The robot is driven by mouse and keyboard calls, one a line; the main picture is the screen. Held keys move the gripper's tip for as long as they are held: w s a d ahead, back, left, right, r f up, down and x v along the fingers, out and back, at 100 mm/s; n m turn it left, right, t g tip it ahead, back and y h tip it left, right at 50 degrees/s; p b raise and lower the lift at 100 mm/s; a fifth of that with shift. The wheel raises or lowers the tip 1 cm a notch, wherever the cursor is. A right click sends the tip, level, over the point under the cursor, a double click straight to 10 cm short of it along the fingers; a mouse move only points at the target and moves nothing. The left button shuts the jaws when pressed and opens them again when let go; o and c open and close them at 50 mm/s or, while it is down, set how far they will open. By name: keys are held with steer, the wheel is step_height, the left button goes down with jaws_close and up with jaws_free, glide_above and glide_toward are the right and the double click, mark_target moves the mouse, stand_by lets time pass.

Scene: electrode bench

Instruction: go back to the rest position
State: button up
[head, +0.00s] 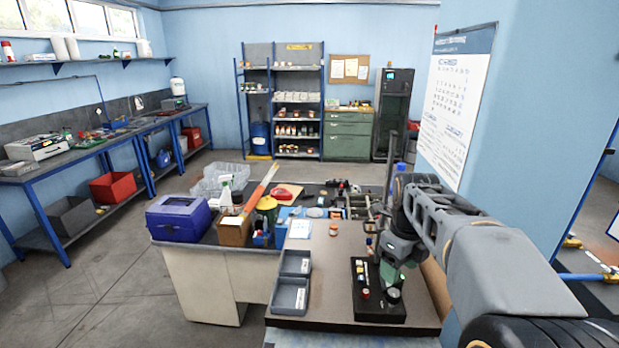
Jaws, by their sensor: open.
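My gripper (390,282) hangs at the end of my arm, which reaches in from the right of the head view. It points down over the right part of a black holder block (378,312) on the near bench. The jaws are open, but the fingertips are small and partly hidden among the parts there. A small round grey-topped item (393,296) stands on the block close below the gripper. A red-topped item (365,293) stands to its left. I cannot tell whether the jaws touch anything.
Two grey bins (290,296) stand left of the block on the bench (325,270). Behind are a blue box (180,218), a cardboard box (233,232) and a dark work surface with small parts. A blue wall with a poster (459,105) stands close on the right.

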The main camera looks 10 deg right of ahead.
steer(key=n, duration=0.3)
steer(key=shift+w+d+f+n, duration=0.1)
steer(key=shift+w+f+n, duration=0.05)
steer(key=shift+w+n, duration=0.15)
steer(key=n, duration=0.2)
steer(key=f+n, duration=0.1)
steer(key=n, duration=0.1)
steer(key=f+n, duration=0.1)
steer(key=n, duration=0.1)
steer(key=shift+s+t, duration=0.25)
steer(key=shift+t, duration=0.05)
steer(key=s+a+f+n+t+b, duration=0.1)
steer(key=s+a+f+n+t, duration=0.2)
steer(key=s+a+n, duration=0.5)
steer(key=s+n+t, duration=0.1)
steer(key=s+n, duration=0.1)
steer(key=n, duration=1)
steer(key=shift+s+a+f+n, duration=0.2)
steer(key=shift+s+f+n, duration=0.05)
steer(key=shift+n, duration=0.05)
